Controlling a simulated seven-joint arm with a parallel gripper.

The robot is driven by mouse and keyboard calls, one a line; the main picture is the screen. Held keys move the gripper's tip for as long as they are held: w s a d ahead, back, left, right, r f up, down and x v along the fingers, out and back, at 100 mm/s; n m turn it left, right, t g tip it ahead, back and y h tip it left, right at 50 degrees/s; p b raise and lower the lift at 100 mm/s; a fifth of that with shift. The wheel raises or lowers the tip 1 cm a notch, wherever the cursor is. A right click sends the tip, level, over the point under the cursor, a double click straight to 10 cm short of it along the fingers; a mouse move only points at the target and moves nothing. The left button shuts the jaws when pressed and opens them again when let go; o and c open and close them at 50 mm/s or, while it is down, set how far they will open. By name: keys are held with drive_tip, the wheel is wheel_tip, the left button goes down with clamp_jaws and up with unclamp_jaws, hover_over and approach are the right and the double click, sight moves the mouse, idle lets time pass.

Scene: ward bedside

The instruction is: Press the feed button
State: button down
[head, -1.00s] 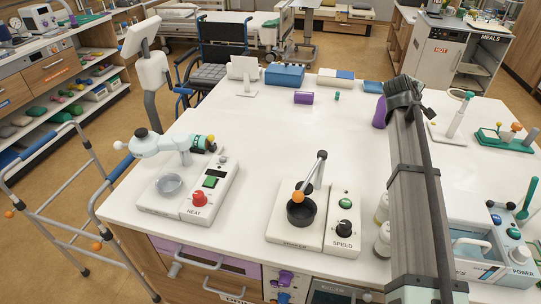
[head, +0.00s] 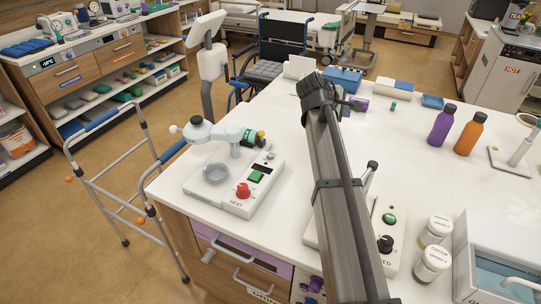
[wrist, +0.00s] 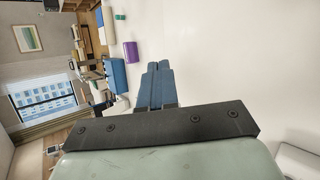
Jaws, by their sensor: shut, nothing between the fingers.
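No button that I can read as "feed" shows. The heat device (head: 235,183) at the left front of the table has a green button (head: 257,177) and a red knob (head: 243,190). The speed device (head: 388,225) has a green button (head: 389,219) and a black knob (head: 385,243); my arm hides most of its left part. My gripper shows in the wrist view (wrist: 157,70), its blue-grey fingers shut together and empty, apart from the objects on the white table. In the head view my arm crosses the middle and I cannot make out the fingertips.
A blue box (head: 343,79) and a purple cylinder (head: 357,104) lie at the back. A purple bottle (head: 441,126) and an orange bottle (head: 468,135) stand at right. Two labelled jars (head: 433,262) stand beside the speed device. A walker (head: 120,190) stands left of the table.

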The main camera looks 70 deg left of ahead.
sight(268, 157)
drive_tip(key=s+a+n, duration=0.1)
drive_tip(key=s+n, duration=0.1)
drive_tip(key=s, duration=0.9)
drive_tip(key=s+a+f+n+g, duration=0.1)
drive_tip(key=s+a+n, duration=0.1)
drive_tip(key=s, duration=1)
drive_tip(key=shift+a, duration=0.15)
drive_tip(key=shift+s+f, duration=0.1)
drive_tip(key=shift+f, duration=0.1)
drive_tip(key=shift+f, duration=4.3)
drive_tip(key=shift+f, duration=0.1)
drive_tip(key=shift+f, duration=0.35)
drive_tip(key=shift+f, duration=0.45)
drive_tip(key=shift+r, duration=0.9)
